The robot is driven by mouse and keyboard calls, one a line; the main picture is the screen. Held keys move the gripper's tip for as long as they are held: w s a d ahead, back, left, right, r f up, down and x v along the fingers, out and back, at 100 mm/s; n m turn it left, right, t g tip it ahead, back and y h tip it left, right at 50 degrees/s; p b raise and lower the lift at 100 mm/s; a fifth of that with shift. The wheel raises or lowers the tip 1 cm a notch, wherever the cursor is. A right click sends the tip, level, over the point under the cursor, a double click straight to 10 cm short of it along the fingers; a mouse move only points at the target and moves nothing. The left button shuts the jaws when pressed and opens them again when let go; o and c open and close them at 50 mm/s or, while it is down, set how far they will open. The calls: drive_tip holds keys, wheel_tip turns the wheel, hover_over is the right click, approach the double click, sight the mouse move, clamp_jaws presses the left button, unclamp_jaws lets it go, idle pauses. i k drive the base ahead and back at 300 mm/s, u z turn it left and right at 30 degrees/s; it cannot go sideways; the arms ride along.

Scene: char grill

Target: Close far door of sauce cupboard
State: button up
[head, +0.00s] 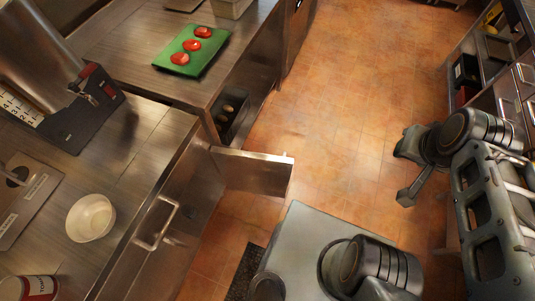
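The sauce cupboard is the steel unit under the left counter. Its far door (252,174) stands open, sticking out to the right into the aisle. I see its top edge and one steel face; its handle does not show clearly. The near door (165,250) has a bar handle and looks shut. My gripper (407,170) is over the floor at the right, well apart from the far door. Its two fingers are spread and nothing is between them.
A white bowl (91,218) and a red-labelled can (28,289) stand on the left counter. A green board (192,51) with red slices lies on the far counter. Shelves and drawers (510,95) line the right side. Tiled floor (340,90) between is clear.

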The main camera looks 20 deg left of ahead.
sight(252, 172)
drive_tip(key=z, duration=0.05)
drive_tip(key=i, duration=3.2)
drive_tip(key=u, duration=5.15)
drive_tip(key=i, duration=0.3)
drive_tip(key=u, duration=0.15)
